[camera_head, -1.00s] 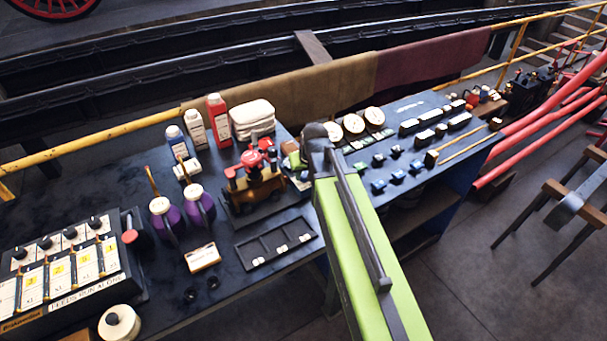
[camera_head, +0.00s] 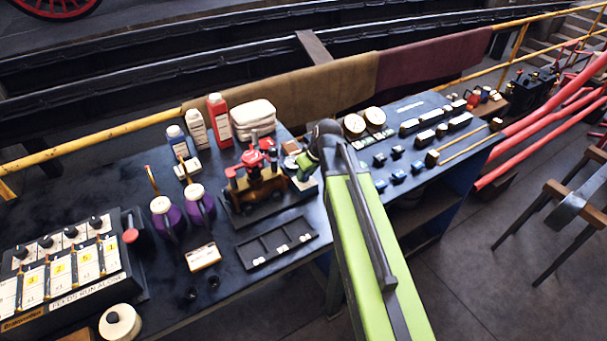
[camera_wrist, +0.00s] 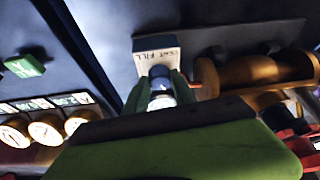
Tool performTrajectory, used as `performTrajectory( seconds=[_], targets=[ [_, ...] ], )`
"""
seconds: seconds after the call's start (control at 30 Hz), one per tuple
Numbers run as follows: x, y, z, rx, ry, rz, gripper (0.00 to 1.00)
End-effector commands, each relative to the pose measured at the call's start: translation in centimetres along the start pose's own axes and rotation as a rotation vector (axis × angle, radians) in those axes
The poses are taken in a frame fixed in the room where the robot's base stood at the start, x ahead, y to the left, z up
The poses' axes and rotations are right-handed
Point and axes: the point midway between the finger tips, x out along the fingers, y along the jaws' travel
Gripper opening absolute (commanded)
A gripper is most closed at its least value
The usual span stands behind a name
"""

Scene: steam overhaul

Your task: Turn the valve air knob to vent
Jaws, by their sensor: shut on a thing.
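The valve air knob (camera_wrist: 160,82) shows in the wrist view as a dark blue-grey cap with a pale part below it. It stands in front of a small block with a white label plate (camera_wrist: 156,60) that reads VENT and FILL. My gripper (camera_wrist: 160,94) has its green fingers on both sides of the knob and is shut on it. Which way the knob points cannot be told. In the head view my gripper (camera_head: 306,166) is just right of the brown and red valve assembly (camera_head: 256,180), and it hides the knob.
The valve assembly stands close beside my gripper, also in the wrist view (camera_wrist: 255,70). Gauges (camera_head: 355,124) and blue switches (camera_head: 398,177) lie to the right on the bench. A divided tray (camera_head: 276,243) is in front. Bottles (camera_head: 218,120) stand behind.

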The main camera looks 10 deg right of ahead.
Motion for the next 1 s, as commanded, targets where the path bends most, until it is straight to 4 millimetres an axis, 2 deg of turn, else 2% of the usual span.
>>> performTrajectory(
  seconds=[0.5, 1.0],
  targets=[
    [0.06, 0.16, -0.11, -0.422, -0.001, -0.182, 0.0],
    [0.04, 0.15, -0.03, -0.618, -0.002, -0.264, 0.0]
  ],
)
